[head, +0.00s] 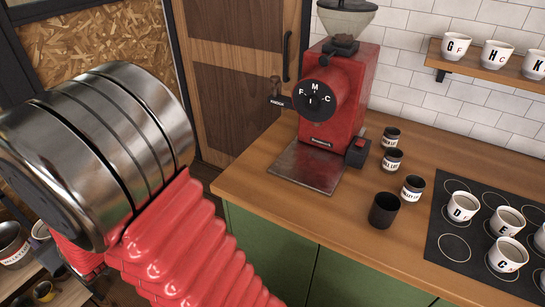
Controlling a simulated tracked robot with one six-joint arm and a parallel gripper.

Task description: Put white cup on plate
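White cups marked with letters stand on a dark mat with printed circles at the right: cup D (462,206), cup E (506,222) and cup C (507,255). Another white cup is cut off by the right edge. The dark mat (455,272) lies flat on the wooden counter. A flat grey metal plate (306,167) lies in front of the red grinder, with nothing on it. Which white cup or plate the task means, I cannot tell. My arm, with red bellows and a metal joint, fills the left; my gripper is out of view.
The red grinder (343,90) stands at the back of the counter (250,172). A dark empty-looking cup (384,210) and small labelled dark cups (412,189) stand between plate and mat. More white cups (497,54) sit on a wall shelf (480,65).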

